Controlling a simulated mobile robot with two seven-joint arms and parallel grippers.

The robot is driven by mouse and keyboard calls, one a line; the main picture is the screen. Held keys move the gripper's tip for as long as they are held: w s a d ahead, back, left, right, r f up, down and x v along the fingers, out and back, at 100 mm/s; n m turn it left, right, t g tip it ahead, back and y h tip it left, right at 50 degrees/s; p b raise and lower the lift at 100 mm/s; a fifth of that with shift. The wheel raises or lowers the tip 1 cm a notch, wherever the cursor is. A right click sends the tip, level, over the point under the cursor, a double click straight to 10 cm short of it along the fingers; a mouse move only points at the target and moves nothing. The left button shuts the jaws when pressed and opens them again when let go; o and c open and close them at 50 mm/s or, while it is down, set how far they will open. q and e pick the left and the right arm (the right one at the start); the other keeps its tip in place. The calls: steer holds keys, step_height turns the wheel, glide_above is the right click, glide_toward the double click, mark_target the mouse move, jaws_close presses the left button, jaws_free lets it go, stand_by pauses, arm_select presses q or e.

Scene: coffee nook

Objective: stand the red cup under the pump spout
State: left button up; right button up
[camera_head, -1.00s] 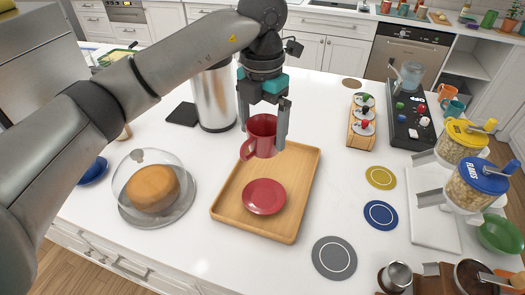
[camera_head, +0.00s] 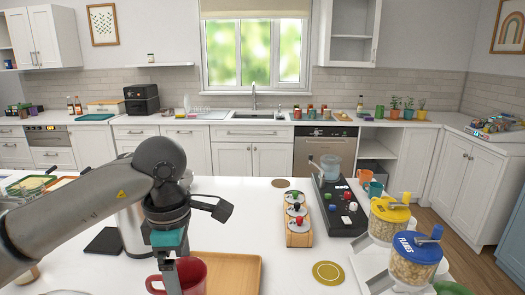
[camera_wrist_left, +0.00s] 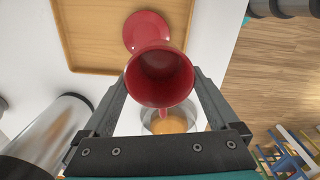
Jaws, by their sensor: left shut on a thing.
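My left gripper (camera_head: 175,274) is shut on the red cup (camera_head: 193,276), which shows at the lower edge of the head view, partly cut off. In the left wrist view the cup (camera_wrist_left: 160,78) sits between the two fingers, its open mouth facing the camera. A steel pump flask (camera_head: 131,230) stands behind and left of the cup in the head view; my arm covers its top, and I cannot make out the spout. The flask's side also shows in the left wrist view (camera_wrist_left: 45,138). My right gripper is not in view.
A dark mat (camera_head: 104,241) lies left of the flask.

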arm_select(q)
steer(key=s+a+f+m+b, duration=0.1)
steer(key=s+f+m+b, duration=0.4)
steer(key=m, duration=1.4)
steer(key=shift+s+a+f, duration=0.2)
steer(key=shift+s+f, duration=1.1)
steer(key=shift+f, duration=0.25)
